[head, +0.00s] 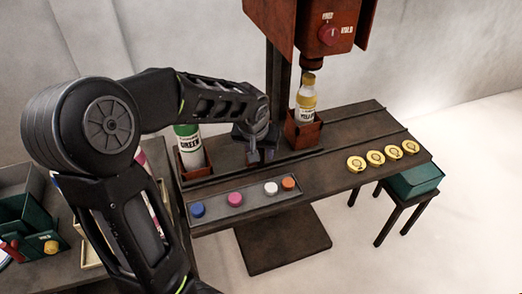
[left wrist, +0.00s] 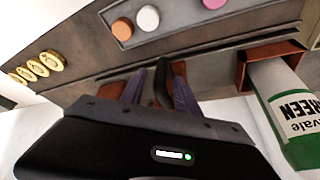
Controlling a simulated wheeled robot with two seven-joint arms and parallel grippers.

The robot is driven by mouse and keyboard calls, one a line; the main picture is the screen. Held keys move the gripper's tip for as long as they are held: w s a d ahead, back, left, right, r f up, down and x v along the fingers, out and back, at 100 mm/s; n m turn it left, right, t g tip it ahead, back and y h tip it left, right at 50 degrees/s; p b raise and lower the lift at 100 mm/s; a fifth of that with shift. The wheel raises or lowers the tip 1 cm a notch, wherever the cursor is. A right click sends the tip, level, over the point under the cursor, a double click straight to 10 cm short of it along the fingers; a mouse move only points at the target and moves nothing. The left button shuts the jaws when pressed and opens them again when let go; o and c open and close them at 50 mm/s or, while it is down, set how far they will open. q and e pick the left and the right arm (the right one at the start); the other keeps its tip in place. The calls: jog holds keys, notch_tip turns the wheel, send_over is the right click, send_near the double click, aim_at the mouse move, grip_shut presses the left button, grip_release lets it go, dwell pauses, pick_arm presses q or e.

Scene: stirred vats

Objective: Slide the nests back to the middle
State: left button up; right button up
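One red-brown nest (head: 194,171) holds the green-labelled bottle (head: 187,141) at the left of the dark bench's rail. Another nest (head: 302,134) holds the yellow-capped bottle (head: 307,97) under the red machine. My left gripper (head: 262,155) points down at the rail between these two nests. In the left wrist view its purple fingers (left wrist: 158,88) stand apart, with a dark upright piece (left wrist: 162,85) between them; contact is unclear. The green bottle (left wrist: 285,100) and its nest (left wrist: 262,52) show at the right there. My right gripper is not in view.
The red machine (head: 327,30) has a knob marked FREE and HOLD. A tray (head: 252,196) with coloured caps lies along the front. Several yellow discs (head: 375,158) lie at the bench's right. A teal box (head: 415,178) stands on a stool. Green bins (head: 35,220) stand at the left.

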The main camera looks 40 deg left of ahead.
pick_arm(q)
jog(key=shift+w+a+f, duration=0.1)
jog(key=shift+w+f, duration=0.05)
jog(key=shift+f, duration=0.3)
jog(key=shift+c, duration=0.4)
grip_shut()
dwell(0.8)
